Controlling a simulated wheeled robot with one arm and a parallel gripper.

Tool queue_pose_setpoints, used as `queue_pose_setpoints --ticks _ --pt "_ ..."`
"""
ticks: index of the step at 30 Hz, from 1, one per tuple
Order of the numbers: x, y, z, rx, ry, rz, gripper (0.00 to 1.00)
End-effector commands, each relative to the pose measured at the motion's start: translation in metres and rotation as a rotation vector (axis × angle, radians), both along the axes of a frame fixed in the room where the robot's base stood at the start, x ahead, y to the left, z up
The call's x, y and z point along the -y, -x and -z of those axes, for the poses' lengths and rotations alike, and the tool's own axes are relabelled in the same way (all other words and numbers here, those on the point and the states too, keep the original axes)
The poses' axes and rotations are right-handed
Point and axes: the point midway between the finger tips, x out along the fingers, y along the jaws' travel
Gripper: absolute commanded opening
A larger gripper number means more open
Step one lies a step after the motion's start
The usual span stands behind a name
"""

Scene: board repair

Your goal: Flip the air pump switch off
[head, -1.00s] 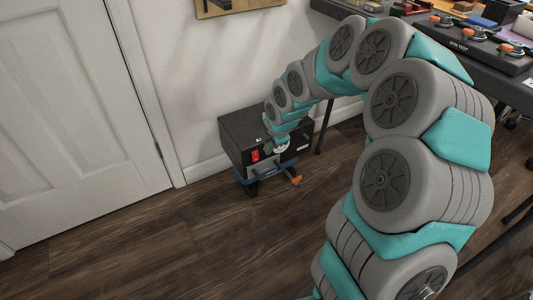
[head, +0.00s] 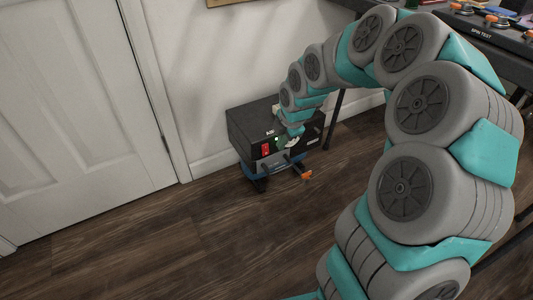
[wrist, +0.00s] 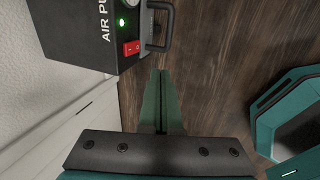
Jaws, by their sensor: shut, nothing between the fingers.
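The air pump (head: 240,130) is a black box standing on the floor by the wall. Its red rocker switch (head: 265,150) is on the front face. The wrist view shows the pump (wrist: 70,40) at the upper left, with the red switch (wrist: 132,48) beside a lit green lamp (wrist: 121,23). My gripper (wrist: 161,72) has green fingers pressed together with nothing between them. In the wrist view its tips are below and right of the switch, apart from it. In the head view my gripper (head: 281,144) is just right of the switch, in front of the pump's face.
A dark metal handle (wrist: 168,28) sticks out from the pump's front, close to the switch and my fingertips. An orange-ended part (head: 305,175) juts out low at the pump's front. A white door (head: 75,110) is at left. Wooden floor (head: 170,245) in front is clear.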

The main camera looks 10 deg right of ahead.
Motion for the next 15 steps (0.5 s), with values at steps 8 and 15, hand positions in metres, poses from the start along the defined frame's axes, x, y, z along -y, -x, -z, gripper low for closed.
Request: queue_pose_setpoints --ticks 8,15 --pt "-0.001 -0.003 0.011 -0.002 0.001 0.000 0.00" --pt "-0.005 -0.015 0.052 -0.004 -0.001 -0.001 0.00"
